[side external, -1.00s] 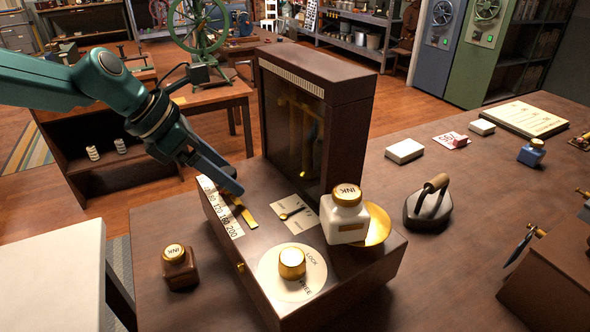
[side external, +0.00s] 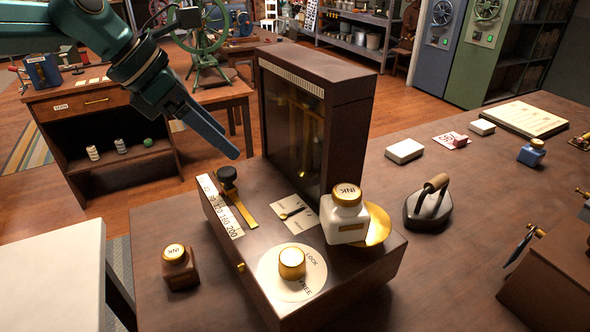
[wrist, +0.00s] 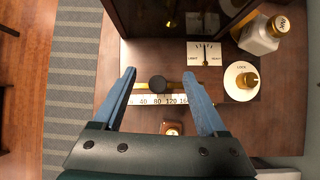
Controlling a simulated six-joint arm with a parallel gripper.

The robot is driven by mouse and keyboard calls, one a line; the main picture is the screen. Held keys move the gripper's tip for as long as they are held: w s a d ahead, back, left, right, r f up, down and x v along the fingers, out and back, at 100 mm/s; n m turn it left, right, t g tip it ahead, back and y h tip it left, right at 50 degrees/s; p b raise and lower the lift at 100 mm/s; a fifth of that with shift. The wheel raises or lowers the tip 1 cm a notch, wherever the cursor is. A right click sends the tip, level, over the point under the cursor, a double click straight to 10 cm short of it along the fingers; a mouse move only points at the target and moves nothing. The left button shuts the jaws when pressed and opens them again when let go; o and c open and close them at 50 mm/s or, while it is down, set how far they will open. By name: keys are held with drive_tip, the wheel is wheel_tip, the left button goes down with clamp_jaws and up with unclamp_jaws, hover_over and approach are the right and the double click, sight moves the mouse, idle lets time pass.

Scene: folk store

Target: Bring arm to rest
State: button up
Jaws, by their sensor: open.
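My gripper (side external: 205,125) is in the air above the left end of a dark wooden weighing box (side external: 262,235). In the wrist view my gripper (wrist: 164,88) shows its two blue fingers wide apart, with nothing between their tips. Below it is a black slider knob (side external: 228,175) on a brass bar beside a white number scale (side external: 219,207). The knob also shows in the wrist view (wrist: 158,83), near the 80 to 120 marks. A white ink bottle (side external: 346,215) stands on a brass pan (side external: 378,224) at the box's right.
A tall glass-fronted case (side external: 318,115) rises behind the knob, close to my gripper. A brass lock dial (side external: 292,263) is at the front. A brown ink bottle (side external: 180,267) stands left, an iron (side external: 428,205) right. The air to the upper left holds only my arm.

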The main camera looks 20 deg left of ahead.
drive_tip(key=shift+r, duration=0.15)
drive_tip(key=s+a+r+m+t+y, duration=0.1)
drive_tip(key=s+a+r+m, duration=0.2)
drive_tip(key=s, duration=0.2)
drive_tip(key=s+a+r+m+t+y, duration=0.1)
drive_tip(key=s+a+r+m, duration=0.1)
drive_tip(key=s+r+m, duration=0.3)
drive_tip(key=s+a+f+m+y, duration=0.1)
drive_tip(key=s+a+f+m, duration=0.2)
drive_tip(key=s+f+m, duration=0.3)
drive_tip(key=s+a+f+m+g+y, duration=0.1)
drive_tip(key=s+a+f+m, duration=0.2)
drive_tip(key=m, duration=1)
drive_tip(key=s+f, duration=0.2)
drive_tip(key=s, duration=0.3)
drive_tip(key=shift+f+y, duration=0.4)
idle(1.8)
